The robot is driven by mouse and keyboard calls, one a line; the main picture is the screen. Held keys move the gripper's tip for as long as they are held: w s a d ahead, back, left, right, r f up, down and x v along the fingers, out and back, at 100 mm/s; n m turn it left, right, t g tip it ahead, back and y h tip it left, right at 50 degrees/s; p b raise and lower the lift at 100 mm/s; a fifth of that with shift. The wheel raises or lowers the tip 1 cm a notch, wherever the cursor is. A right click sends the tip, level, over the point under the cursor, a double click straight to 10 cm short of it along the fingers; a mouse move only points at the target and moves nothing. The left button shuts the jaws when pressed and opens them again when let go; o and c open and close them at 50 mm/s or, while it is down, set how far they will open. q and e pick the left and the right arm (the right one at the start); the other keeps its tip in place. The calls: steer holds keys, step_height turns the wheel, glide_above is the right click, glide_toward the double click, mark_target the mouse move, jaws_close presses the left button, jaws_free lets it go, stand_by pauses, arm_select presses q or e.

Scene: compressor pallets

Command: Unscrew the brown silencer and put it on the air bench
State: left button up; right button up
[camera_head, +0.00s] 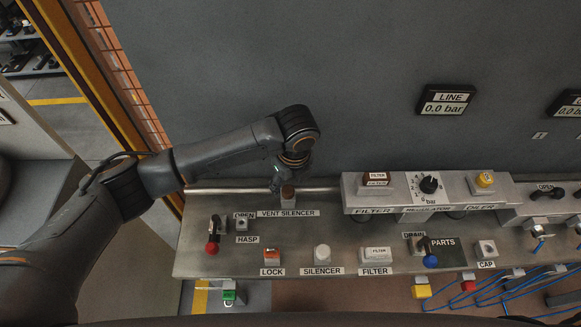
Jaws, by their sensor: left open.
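The brown silencer (288,192) stands at the pipe end behind the VENT SILENCER label, mostly hidden by my left gripper (283,183). The gripper points down over it, open, with its fingers around or just beside the silencer; I cannot tell whether they touch it. The air bench (350,212) is the long grey bench below, with labelled spots. A pale silencer (322,252) stands upright behind the SILENCER label. My right gripper is not in view.
A raised filter-regulator block (400,190) stands behind.

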mark_target(288, 190)
arm_select(q)
steer(key=shift+w+f, duration=0.15)
steer(key=shift+f, duration=1.4)
jaws_close()
steer(key=n, duration=0.3)
steer(key=shift+n, duration=0.3)
steer(key=n, duration=0.2)
steer(key=shift+n+g, duration=0.3)
steer(key=shift+n+y, duration=0.3)
steer(key=shift+n, duration=0.3)
steer(key=n, duration=0.3)
steer(key=shift+n+g, duration=0.3)
